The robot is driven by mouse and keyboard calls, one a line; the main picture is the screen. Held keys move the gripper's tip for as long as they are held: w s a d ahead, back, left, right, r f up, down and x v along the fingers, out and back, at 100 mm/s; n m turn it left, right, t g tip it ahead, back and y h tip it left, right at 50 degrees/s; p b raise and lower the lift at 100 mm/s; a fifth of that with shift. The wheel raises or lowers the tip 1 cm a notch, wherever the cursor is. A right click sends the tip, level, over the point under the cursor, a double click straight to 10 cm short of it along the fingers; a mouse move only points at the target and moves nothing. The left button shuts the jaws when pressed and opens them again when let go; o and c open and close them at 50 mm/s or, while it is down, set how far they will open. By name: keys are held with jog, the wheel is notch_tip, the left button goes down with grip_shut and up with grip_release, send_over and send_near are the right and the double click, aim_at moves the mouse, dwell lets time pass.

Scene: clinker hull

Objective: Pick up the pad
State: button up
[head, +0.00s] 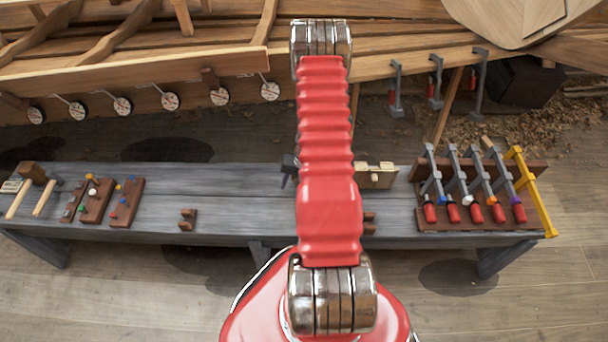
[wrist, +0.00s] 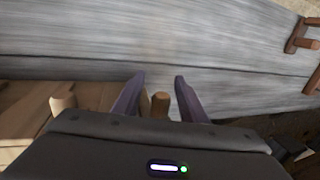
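I cannot tell for sure which thing is the pad. In the wrist view my gripper (wrist: 160,82) is open, its two dark purple fingers apart over the edge of the grey bench. A brown wooden peg-like piece (wrist: 160,104) shows between the fingers, its lower part hidden by the gripper body. I see no finger closed on it. A paler wooden piece (wrist: 62,104) shows to the left.
The grey bench (head: 240,205) carries tool blocks (head: 126,202) at left, a small notched brown block (head: 188,219), a pale yellow box (head: 376,176), and a clamp rack (head: 478,224) at right. A yellow bar (head: 532,192) leans there. The hull planking (head: 150,65) stands behind.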

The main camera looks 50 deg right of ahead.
jog(key=shift+c, duration=0.3)
grip_shut()
dwell(0.4)
jog(key=shift+s+a+r, duration=0.1)
jog(key=shift+a+r, duration=0.05)
jog(key=shift+r, duration=0.3)
notch_tip(320, 180, up, 6)
jog(key=shift+f, duration=0.1)
jog(key=shift+s+a+r, duration=0.1)
jog(key=shift+a+r, duration=0.05)
jog(key=shift+r, duration=0.05)
jog(key=s+a, duration=1.2)
jog(key=a, duration=0.3)
dwell(0.4)
dwell(0.6)
